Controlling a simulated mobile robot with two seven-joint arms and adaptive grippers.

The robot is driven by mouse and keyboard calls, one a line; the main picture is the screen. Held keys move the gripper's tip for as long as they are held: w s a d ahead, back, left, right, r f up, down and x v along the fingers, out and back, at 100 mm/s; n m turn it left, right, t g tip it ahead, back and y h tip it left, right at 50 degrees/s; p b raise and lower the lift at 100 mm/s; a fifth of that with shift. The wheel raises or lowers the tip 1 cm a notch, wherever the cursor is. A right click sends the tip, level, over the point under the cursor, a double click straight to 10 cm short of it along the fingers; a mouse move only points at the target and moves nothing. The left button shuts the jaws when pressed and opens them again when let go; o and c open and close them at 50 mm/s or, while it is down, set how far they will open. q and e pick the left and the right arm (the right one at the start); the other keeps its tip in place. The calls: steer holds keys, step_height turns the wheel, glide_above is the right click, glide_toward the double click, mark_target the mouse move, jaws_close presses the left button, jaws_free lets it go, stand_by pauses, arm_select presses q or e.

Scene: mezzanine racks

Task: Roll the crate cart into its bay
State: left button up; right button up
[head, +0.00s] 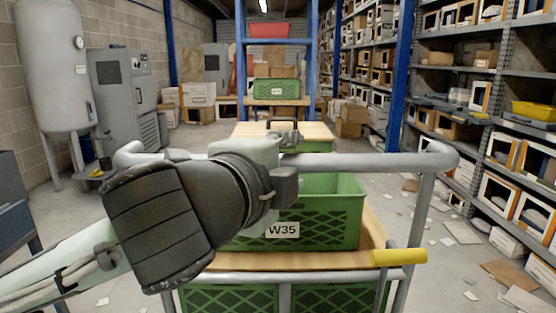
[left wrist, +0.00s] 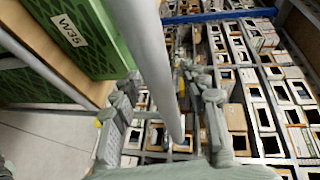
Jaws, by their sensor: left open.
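The crate cart has a grey tube frame with a push bar (head: 370,162) across its top and a wooden deck (head: 372,235). A green crate (head: 335,210) labelled W35 sits on the deck; more green crate sides show below. The crate also shows in the left wrist view (left wrist: 88,35). My left gripper (head: 284,134) reaches over the bar, and my forearm hides the bar's left middle part. In the left wrist view the open fingers (left wrist: 160,82) lie either side of a grey tube (left wrist: 150,60); contact cannot be told. My right gripper is out of view. I cannot make out a marked bay.
A wood-topped stand (head: 317,131) with green below is just ahead. Behind it a blue rack (head: 313,60) holds another green crate (head: 277,90) and a red bin (head: 270,31). Full shelves (head: 480,115) line the right; a tank (head: 62,70) and grey cabinet (head: 124,95) stand left. Litter dots the floor.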

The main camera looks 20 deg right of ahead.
arm_select(q)
steer(key=shift+w+d, duration=0.1)
steer(key=shift+c, duration=0.6)
jaws_close()
